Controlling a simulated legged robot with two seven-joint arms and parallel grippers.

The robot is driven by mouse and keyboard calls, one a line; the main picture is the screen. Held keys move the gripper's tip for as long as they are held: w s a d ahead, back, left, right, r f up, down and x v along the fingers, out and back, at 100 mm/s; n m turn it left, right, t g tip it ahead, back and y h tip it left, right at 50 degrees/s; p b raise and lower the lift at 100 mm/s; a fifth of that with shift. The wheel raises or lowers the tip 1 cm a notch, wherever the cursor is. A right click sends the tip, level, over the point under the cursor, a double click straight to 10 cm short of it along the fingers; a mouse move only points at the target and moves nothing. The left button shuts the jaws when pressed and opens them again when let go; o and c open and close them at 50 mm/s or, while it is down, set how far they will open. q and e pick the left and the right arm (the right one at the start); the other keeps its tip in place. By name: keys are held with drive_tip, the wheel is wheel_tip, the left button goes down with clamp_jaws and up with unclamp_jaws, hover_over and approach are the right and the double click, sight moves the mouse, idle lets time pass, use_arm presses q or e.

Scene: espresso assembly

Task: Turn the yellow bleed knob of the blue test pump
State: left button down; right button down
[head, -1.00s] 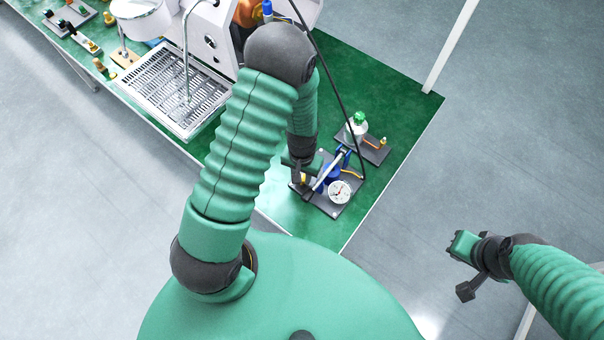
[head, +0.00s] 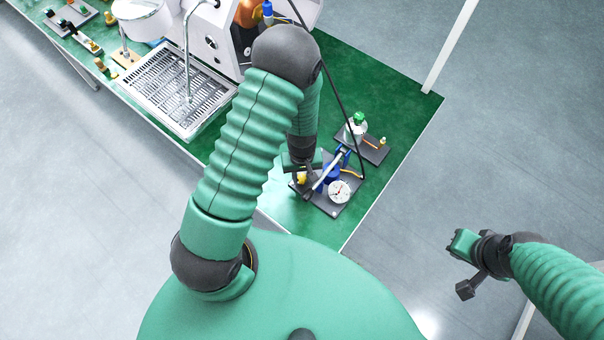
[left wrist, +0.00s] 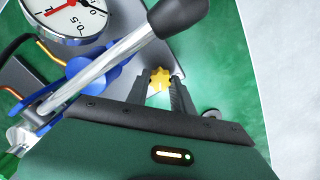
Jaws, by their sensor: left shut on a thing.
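The blue test pump (head: 330,175) stands on a dark base plate near the front right corner of the green table. In the left wrist view its blue body (left wrist: 88,82), metal lever with a black grip, and round gauge (left wrist: 65,18) show. My left gripper (head: 303,180) reaches down beside the pump. In the left wrist view its two dark fingers (left wrist: 160,82) are closed on the yellow bleed knob (left wrist: 159,78), one on each side. The knob also shows in the head view (head: 301,177). My right gripper (head: 462,245) is off to the right over the floor, clear of the table; its jaw state is unclear.
A plate with a green-capped bottle (head: 358,126) stands just behind the pump. A black hose (head: 345,110) runs down past it. The espresso machine (head: 215,35) and its drip tray (head: 180,90) are at the back left. Bare green table lies behind the bottle.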

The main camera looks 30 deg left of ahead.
sight(302, 175)
use_arm(q)
drive_tip(key=shift+w+a+r, duration=0.1)
drive_tip(key=shift+w+r, duration=0.05)
drive_tip(key=shift+w, duration=0.15)
drive_tip(key=c, duration=1.3)
unclamp_jaws()
drive_tip(key=shift+o, duration=1)
drive_tip(key=shift+s, duration=0.1)
wheel_tip(302, 175, up, 16)
drive_tip(key=shift+r+p, duration=0.25)
drive_tip(key=shift+p, duration=0.2)
drive_tip(key=s+d+r+m+t, duration=0.2)
drive_tip(key=s+d+r+m, duration=0.2)
drive_tip(key=m, duration=0.4)
drive_tip(key=shift+s+d+r+t, duration=0.25)
drive_tip(key=shift+r+t, duration=0.05)
drive_tip(key=shift+r, duration=0.2)
